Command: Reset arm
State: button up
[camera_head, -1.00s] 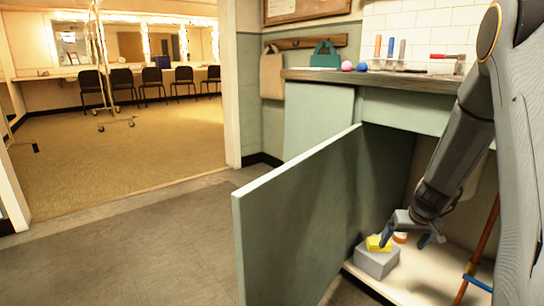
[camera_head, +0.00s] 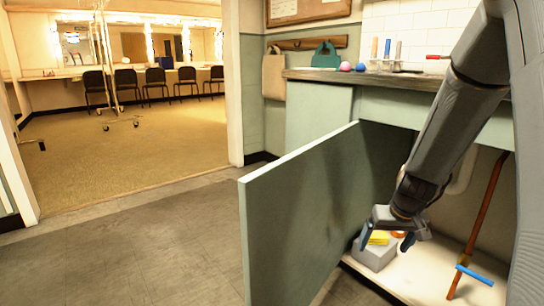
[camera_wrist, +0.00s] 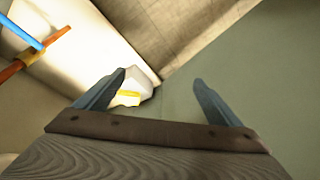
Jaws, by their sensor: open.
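My gripper (camera_head: 387,241) is open, with its blue-tipped fingers apart, in front of the open lower cabinet. In the head view its fingers overlap a grey box (camera_head: 375,258) with a yellow item (camera_head: 378,238) on top. In the wrist view my gripper (camera_wrist: 160,92) has nothing between its fingertips. The grey box also shows there as a pale shape (camera_wrist: 142,82) beyond the left finger, with the yellow item (camera_wrist: 128,93) on it. An orange round item (camera_head: 397,234) is partly hidden behind my gripper.
The green cabinet door (camera_head: 300,215) stands open to the left of my arm. The counter (camera_head: 400,80) lies above. The grey floor (camera_head: 130,250) to the left is clear.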

jog(key=s+a+r+n+g+y+p, duration=0.1)
jog(key=s+a+r+n+p, duration=0.1)
jog(key=s+a+r, duration=0.65)
jog(key=s+a+r+n+g+p, duration=0.1)
jog(key=s+a+r+n+g, duration=0.2)
jog(key=s+a, duration=1.1)
jog(key=s+a+r+n+y+p, duration=0.1)
jog(key=s+a+r+n+p, duration=0.1)
jog(key=s+a+r, duration=0.75)
jog(key=d+r+m+p, duration=0.2)
jog(key=d+r+p, duration=0.4)
jog(key=p, duration=0.6)
jog(key=s+d+r+m+h+p, duration=0.1)
jog(key=d+r+m+p, duration=0.1)
jog(key=d+r+p, duration=0.5)
jog(key=s+d+r+m+h+p, duration=0.1)
jog(key=d+r+p, duration=0.5)
jog(key=r+p, duration=0.7)
jog(key=m+p, duration=0.1)
jog(key=p, duration=0.4)
jog(key=shift+s+d+p, duration=0.2)
jog(key=shift+s+p, duration=0.05)
jog(key=shift+p, duration=0.05)
jog(key=shift+o, duration=0.5)
jog(key=shift+f, duration=0.1)
